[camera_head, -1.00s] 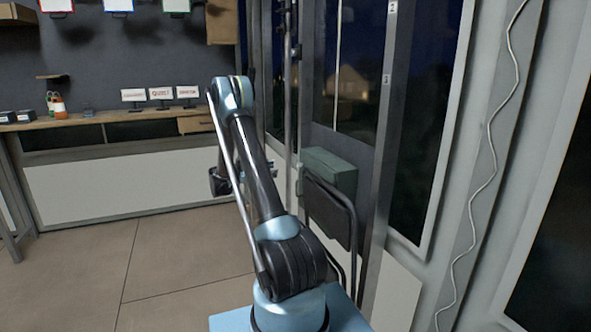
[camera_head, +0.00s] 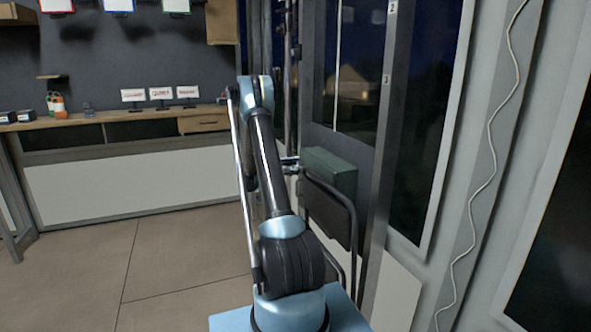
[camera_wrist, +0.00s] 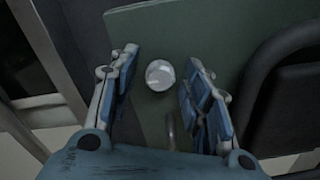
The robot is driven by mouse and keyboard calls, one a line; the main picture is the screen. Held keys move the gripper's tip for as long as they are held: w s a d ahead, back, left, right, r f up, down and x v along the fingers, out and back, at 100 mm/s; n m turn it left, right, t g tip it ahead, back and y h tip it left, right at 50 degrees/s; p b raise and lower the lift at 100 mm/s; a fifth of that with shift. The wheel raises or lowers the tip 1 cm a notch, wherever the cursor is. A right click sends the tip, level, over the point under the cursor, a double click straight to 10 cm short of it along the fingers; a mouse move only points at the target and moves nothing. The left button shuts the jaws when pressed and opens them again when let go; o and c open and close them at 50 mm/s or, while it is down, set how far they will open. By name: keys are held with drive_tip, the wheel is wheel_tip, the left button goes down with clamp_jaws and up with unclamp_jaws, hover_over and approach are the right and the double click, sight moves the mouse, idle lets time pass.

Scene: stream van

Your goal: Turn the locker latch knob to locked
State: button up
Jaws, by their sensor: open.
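The locker is a dark green box (camera_head: 331,172) mounted beside the tall window frame in the head view. Its green front (camera_wrist: 205,35) fills the upper middle of the wrist view. The latch knob (camera_wrist: 160,75) is a round pale metal disc on that front. My gripper (camera_wrist: 165,85) is open, with one blue-padded finger on each side of the knob and a gap on both sides. I cannot tell how deep the fingertips reach around it. A small metal piece (camera_wrist: 170,128) shows below the knob. The knob is not discernible in the head view.
A dark folding chair (camera_head: 330,212) with a black tubular frame stands just below and right of the locker; its frame (camera_wrist: 262,72) shows close by in the wrist view. A long desk (camera_head: 100,125) runs along the back wall. The floor at left is clear.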

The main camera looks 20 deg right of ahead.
clamp_jaws()
drive_tip(key=shift+m, duration=0.3)
drive_tip(key=m, duration=0.9)
drive_tip(key=shift+s, duration=0.1)
drive_tip(key=m, duration=0.4)
drive_tip(key=shift+f+m, duration=0.1)
drive_tip(key=shift+m, duration=0.2)
drive_tip(key=m, duration=0.4)
drive_tip(key=shift+s+f, duration=0.1)
drive_tip(key=shift+m, duration=0.3)
